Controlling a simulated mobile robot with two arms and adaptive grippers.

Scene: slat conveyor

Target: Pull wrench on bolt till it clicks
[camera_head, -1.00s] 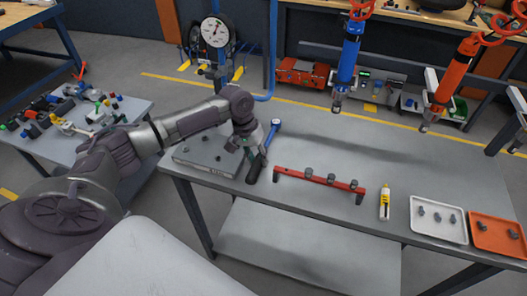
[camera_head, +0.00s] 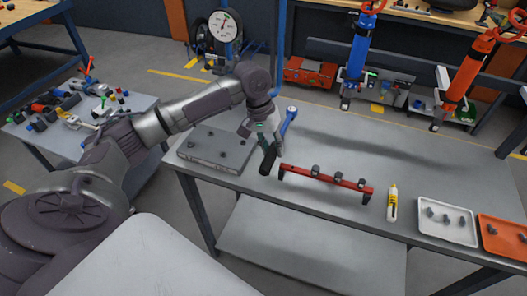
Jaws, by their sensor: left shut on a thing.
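My left gripper (camera_head: 268,138) is shut on the wrench, which has a blue shaft (camera_head: 287,124), a round head and a black handle (camera_head: 268,159). The head points to the back right and the handle towards the front of the bench. I cannot tell how high the wrench is. Its head is apart from the visible bolts. A grey plate (camera_head: 194,163) with several bolts lies to the left of the gripper. A red bar (camera_head: 300,174) with dark bolts (camera_head: 339,178) along it stands to the right. My right gripper is not in view.
A yellow-and-white tube (camera_head: 392,204), a white tray (camera_head: 434,230) and an orange tray (camera_head: 502,241), both with bolts, are at the bench's right. Blue (camera_head: 358,55) and orange (camera_head: 463,75) tools hang above the back edge. The bench (camera_head: 400,150) behind the bar is clear.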

